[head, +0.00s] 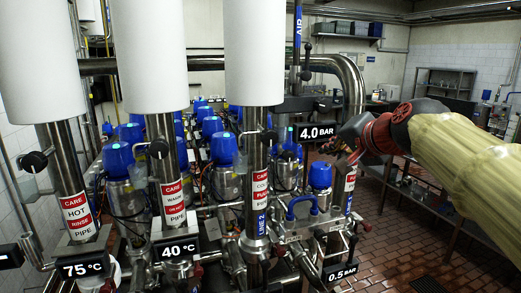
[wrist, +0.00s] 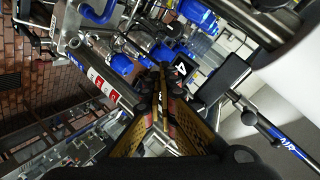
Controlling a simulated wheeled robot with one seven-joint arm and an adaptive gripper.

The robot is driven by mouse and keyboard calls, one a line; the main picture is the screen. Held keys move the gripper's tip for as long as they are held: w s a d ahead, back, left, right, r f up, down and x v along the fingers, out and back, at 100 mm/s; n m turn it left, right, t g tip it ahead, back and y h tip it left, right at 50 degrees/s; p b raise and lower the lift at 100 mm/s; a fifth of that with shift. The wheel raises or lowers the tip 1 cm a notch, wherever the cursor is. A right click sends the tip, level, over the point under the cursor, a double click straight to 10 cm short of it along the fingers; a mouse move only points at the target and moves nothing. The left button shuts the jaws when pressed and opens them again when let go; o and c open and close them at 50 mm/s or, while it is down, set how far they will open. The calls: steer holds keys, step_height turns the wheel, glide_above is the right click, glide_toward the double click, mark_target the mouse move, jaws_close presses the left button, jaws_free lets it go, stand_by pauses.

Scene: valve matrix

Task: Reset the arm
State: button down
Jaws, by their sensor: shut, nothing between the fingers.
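My arm reaches in from the right of the head view, in a pale yellow cover with a red and black wrist. My gripper (head: 332,148) is at its end, in front of the pipes, near the 4.0 bar display (head: 316,133) and above a blue valve head (head: 320,175). In the wrist view my gripper (wrist: 165,78) has its fingers together, with nothing seen between them. A steel pipe with red and white labels (wrist: 102,82) lies beside the fingers. I cannot tell whether the fingers touch anything.
Several blue-topped valves (head: 223,148) fill the middle. Large white-wrapped pipes (head: 148,55) stand in front, above 75 °C (head: 82,268) and 40 °C (head: 178,249) displays. A 0.5 bar display (head: 341,273) is low down. Tiled floor (head: 385,250) is clear at right, before a metal table (head: 425,195).

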steer(key=s+f+n+g+h+b, duration=0.1)
steer(key=s+f+n+g+b, duration=0.1)
steer(key=s+f, duration=1.4)
steer(key=s+d+f+n+g+h+b, duration=0.1)
steer(key=s+f+n+g, duration=0.3)
steer(key=s+f, duration=1.2)
step_height(320, 180, down, 4)
steer(key=shift+s+d+r+n+g+h+b, duration=0.2)
steer(key=shift+n+g+h+b, duration=0.25)
steer(key=shift+n, duration=0.65)
steer(key=c, duration=2.6)
jaws_free()
steer(key=shift+w, duration=0.1)
